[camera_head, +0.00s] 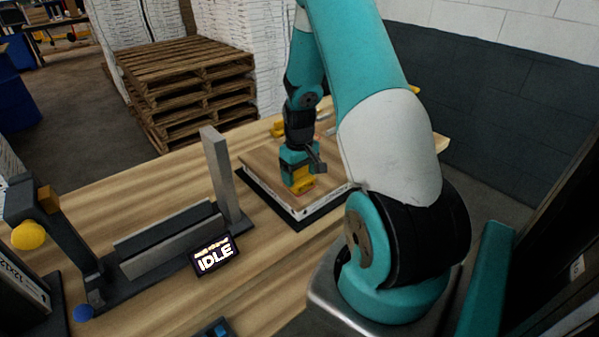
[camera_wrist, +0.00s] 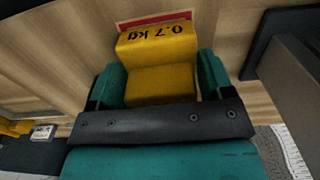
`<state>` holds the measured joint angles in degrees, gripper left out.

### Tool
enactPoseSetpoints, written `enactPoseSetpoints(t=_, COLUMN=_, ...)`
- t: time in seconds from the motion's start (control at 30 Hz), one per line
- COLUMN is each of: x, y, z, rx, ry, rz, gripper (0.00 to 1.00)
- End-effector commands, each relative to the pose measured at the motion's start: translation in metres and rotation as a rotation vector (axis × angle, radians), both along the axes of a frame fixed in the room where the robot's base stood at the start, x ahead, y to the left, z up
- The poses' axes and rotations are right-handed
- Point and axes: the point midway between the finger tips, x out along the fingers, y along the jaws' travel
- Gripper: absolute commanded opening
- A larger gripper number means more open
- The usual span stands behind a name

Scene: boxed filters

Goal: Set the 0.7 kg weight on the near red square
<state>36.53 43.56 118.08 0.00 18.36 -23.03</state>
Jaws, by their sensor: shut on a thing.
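The yellow 0.7 kg weight (camera_head: 301,186) is between the fingers of my gripper (camera_head: 298,168), over the wood-topped box. In the wrist view, the weight (camera_wrist: 160,82) shows its "0.7 kg" marking upside down, with a teal finger of my gripper (camera_wrist: 160,75) against each side. A red strip of a marked square (camera_wrist: 155,20) shows just beyond the weight's top edge; the weight hides the rest of it. I cannot tell whether the weight touches the surface or hangs slightly above it.
The box (camera_head: 315,208) has pale sides and lies on a dark mat on the wooden table. A grey upright post (camera_head: 221,178) and a grey rail (camera_head: 170,240) stand left of it. A lit "IDLE" display (camera_head: 214,256) is in front. Another yellow object (camera_head: 278,129) is behind.

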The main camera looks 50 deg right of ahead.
Motion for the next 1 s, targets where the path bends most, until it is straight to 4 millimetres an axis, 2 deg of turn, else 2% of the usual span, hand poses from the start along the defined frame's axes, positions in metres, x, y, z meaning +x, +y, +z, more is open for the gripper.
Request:
enactPoseSetpoints(t=0.13, x=0.0, y=0.0, z=-0.004, rx=-0.001, ry=-0.001, rz=0.0, gripper=0.25)
enactPoseSetpoints(t=0.17, x=0.0, y=0.0, z=-0.003, rx=0.0, ry=0.0, rz=0.0, gripper=0.81)
enactPoseSetpoints(t=0.23, x=0.0, y=0.0, z=-0.003, rx=0.0, ry=0.0, rz=0.0, gripper=0.97)
enactPoseSetpoints(t=0.27, x=0.0, y=0.0, z=-0.003, rx=0.0, ry=0.0, rz=0.0, gripper=1.0)
enactPoseSetpoints(t=0.5, x=0.0, y=0.0, z=-0.002, rx=0.0, ry=0.0, rz=0.0, gripper=1.0)
enactPoseSetpoints(t=0.63, x=0.001, y=0.0, z=0.006, rx=-0.002, ry=-0.003, rz=0.0, gripper=1.0)
enactPoseSetpoints(t=0.77, x=0.001, y=-0.001, z=0.028, rx=-0.004, ry=-0.005, rz=0.0, gripper=1.0)
enactPoseSetpoints(t=1.0, x=0.001, y=-0.001, z=0.082, rx=-0.004, ry=-0.005, rz=0.0, gripper=1.0)
